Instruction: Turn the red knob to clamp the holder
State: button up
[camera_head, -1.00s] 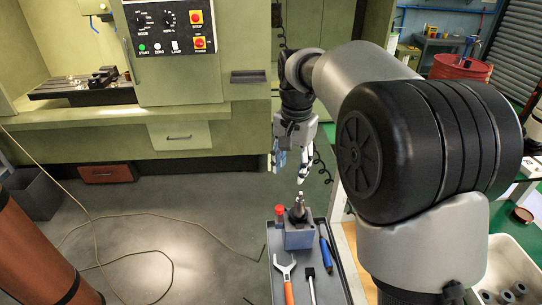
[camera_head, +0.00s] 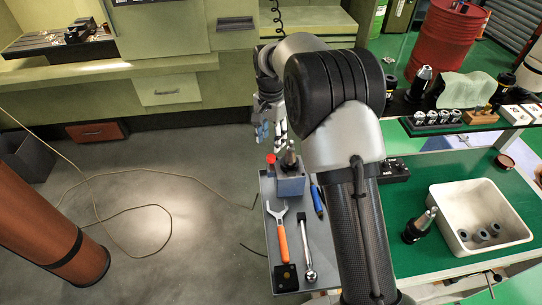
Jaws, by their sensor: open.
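The red knob (camera_head: 271,158) sits on the left side of the grey-blue holder block (camera_head: 291,184), near the far end of the grey cart top. A dark metal tool holder with a pointed tip (camera_head: 289,157) stands upright in the block. My gripper (camera_head: 270,136) is open and hangs just beyond and above the knob and holder, fingers pointing down. It looks empty. Whether its fingers touch the knob cannot be told from this view. My arm hides part of the cart's right side.
On the cart (camera_head: 262,234) lie an orange-handled spanner (camera_head: 281,240), a ratchet (camera_head: 306,250) and a blue-handled tool (camera_head: 316,199). At right, a green bench (camera_head: 410,262) carries a white bin (camera_head: 447,219) and another tool holder (camera_head: 416,228).

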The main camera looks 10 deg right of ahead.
aim_at(271, 156)
notch_tip(271, 156, down, 8)
jog(key=shift+r+b, duration=0.25)
jog(key=shift+b, duration=0.35)
jog(key=shift+c, duration=0.4)
grip_shut()
